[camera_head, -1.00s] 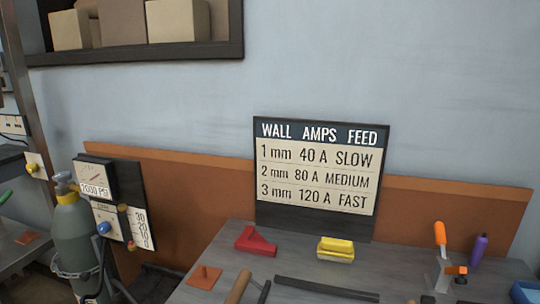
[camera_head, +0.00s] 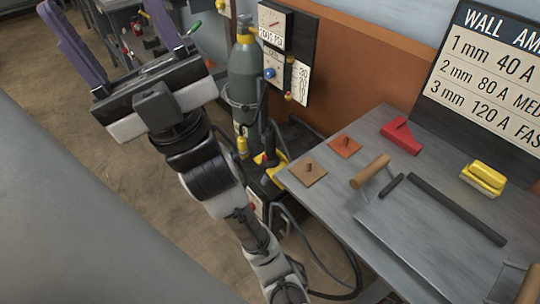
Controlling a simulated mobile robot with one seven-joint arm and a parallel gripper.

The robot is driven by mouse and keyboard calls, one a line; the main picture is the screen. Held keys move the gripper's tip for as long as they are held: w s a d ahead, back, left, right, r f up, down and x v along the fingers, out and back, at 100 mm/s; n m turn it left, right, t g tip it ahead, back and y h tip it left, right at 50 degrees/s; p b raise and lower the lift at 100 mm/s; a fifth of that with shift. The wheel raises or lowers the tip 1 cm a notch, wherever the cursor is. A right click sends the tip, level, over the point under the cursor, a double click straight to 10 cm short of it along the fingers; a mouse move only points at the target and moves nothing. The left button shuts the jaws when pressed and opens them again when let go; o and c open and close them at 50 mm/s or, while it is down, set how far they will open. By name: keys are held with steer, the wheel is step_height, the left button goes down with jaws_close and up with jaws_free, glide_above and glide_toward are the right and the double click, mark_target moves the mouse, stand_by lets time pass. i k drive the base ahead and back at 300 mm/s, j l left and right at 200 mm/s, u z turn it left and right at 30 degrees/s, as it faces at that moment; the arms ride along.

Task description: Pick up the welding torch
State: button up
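My gripper (camera_head: 100,6) is at the upper left of the head view, with its two purple fingers spread wide apart. Nothing shows between the fingers, so it is open and empty. It is over the floor, left of the gas cylinder and away from the workbench. I cannot pick out the welding torch for certain. A black upright piece with yellow parts (camera_head: 268,160) stands low beside the cylinder and may be the torch or its holder. A black cable (camera_head: 352,270) loops below the bench's left edge.
The grey-green gas cylinder (camera_head: 243,80) stands beside a gauge panel (camera_head: 273,45). The workbench (camera_head: 345,225) holds a wooden-handled tool (camera_head: 370,171), a red magnet-like block (camera_head: 401,136), a yellow brush (camera_head: 485,178) and a dark bar (camera_head: 455,208). Brown floor (camera_head: 125,190) is open at left.

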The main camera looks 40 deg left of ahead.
mark_target(273, 160)
steer(key=k+j+z, duration=0.15)
steer(key=k+z, duration=0.75)
steer(key=z, duration=0.15)
steer(key=u, duration=0.4)
steer(key=j+u, duration=0.1)
steer(key=u, duration=0.25)
steer(key=j+u, duration=0.1)
steer(key=u, duration=0.65)
steer(key=i+l+u, duration=0.2)
steer(key=l, duration=0.15)
steer(key=i+l, duration=0.1)
steer(key=i, duration=0.2)
